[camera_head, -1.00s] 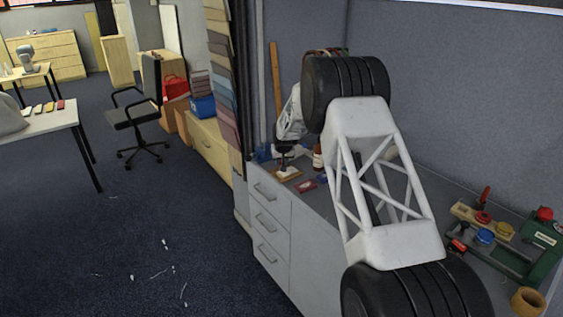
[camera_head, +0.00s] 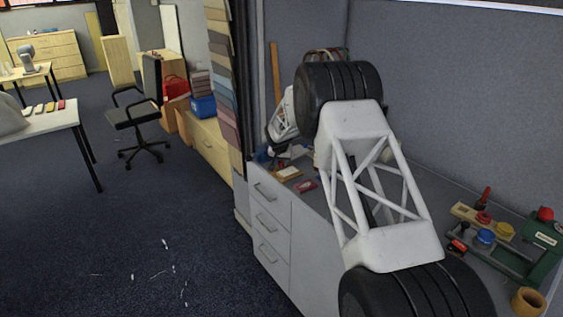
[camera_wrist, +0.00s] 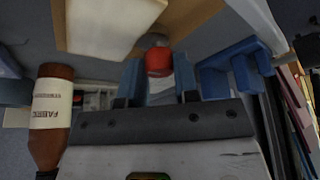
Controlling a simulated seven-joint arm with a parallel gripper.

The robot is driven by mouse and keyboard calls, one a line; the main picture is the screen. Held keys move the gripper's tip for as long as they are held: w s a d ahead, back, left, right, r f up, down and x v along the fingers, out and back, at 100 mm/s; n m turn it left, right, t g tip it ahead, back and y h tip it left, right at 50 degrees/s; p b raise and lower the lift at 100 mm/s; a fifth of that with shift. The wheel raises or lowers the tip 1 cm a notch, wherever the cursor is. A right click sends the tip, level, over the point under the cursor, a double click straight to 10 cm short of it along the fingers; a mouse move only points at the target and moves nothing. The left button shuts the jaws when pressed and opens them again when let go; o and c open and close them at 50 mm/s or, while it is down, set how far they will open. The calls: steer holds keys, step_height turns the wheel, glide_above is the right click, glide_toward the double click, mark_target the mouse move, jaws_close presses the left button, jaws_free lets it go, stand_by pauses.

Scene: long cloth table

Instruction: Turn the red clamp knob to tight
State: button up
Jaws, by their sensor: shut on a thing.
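A small red knob (camera_wrist: 158,63) with a grey round end shows in the wrist view, beside a wooden board (camera_wrist: 194,18) with a pale block (camera_wrist: 105,24) on it. My gripper (camera_wrist: 160,75) has its two blue fingers on either side of the red knob, shut on it. In the head view my gripper (camera_head: 273,152) is small, low at the far left end of the grey bench, left of the board (camera_head: 288,174). The knob's turn position cannot be read. My large white arm link hides part of the bench.
A brown bottle (camera_wrist: 50,115) with a cream label stands close by in the wrist view. Blue parts (camera_wrist: 240,72) lie on the other side.

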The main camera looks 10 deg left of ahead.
steer(key=shift+f, duration=0.1)
steer(key=o, duration=0.9)
steer(key=shift+r, duration=0.2)
steer(key=shift+v, duration=3.85)
steer(key=shift+f, duration=0.1)
